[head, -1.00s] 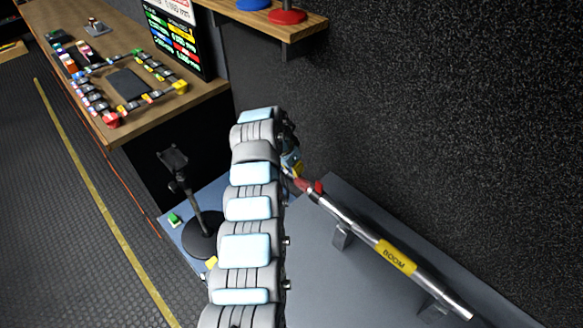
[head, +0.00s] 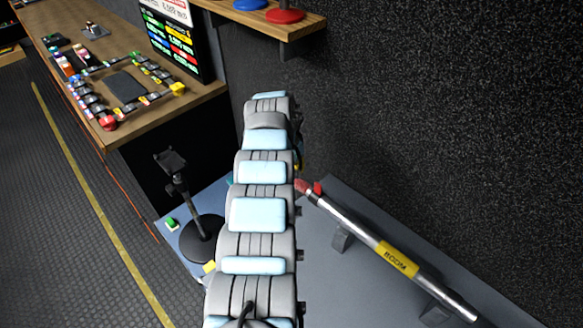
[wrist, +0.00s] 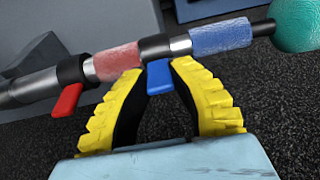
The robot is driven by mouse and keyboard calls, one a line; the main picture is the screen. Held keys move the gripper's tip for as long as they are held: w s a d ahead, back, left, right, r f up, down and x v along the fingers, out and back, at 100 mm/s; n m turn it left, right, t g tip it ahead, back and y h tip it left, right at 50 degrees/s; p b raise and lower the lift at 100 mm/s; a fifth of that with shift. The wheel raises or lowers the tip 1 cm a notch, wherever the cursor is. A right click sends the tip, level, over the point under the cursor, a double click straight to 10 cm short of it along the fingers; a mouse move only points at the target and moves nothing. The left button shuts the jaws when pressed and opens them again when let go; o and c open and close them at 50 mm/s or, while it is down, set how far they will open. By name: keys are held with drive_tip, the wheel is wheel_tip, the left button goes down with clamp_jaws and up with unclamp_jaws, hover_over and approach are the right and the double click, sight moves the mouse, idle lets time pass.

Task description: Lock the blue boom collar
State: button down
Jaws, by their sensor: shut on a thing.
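In the wrist view the boom pole crosses the top of the picture. Its blue collar is a dark ring with a blue lever (wrist: 159,78) hanging down, beside a blue sleeve (wrist: 220,37). My gripper (wrist: 157,70) has yellow ridged fingers, one on each side of the blue lever, shut on it just below the pole. A red sleeve (wrist: 117,62) and a red lever (wrist: 68,99) sit further left on the pole. In the head view the boom (head: 366,237) lies slanted with a yellow BOOM label, and my arm hides the blue collar and gripper.
The boom rests on grey stands (head: 342,238) over a grey surface near the dark wall. A teal ball (wrist: 296,24) is at the pole's right end. A black stand (head: 196,228) is left of my arm. A wooden desk (head: 110,128) and shelf (head: 262,24) stand behind.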

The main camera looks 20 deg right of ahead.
drive_tip(key=shift+s+d, duration=0.1)
drive_tip(key=c, duration=0.9)
unclamp_jaws()
drive_tip(key=shift+d, duration=0.1)
drive_tip(key=shift+r, duration=0.1)
drive_tip(key=shift+r, duration=0.3)
drive_tip(key=r, duration=0.3)
drive_tip(key=a+r, duration=0.1)
drive_tip(key=r, duration=0.3)
drive_tip(key=a+r, duration=0.1)
drive_tip(key=r, duration=0.3)
drive_tip(key=shift+s+a, duration=0.15)
drive_tip(key=shift+s, duration=0.25)
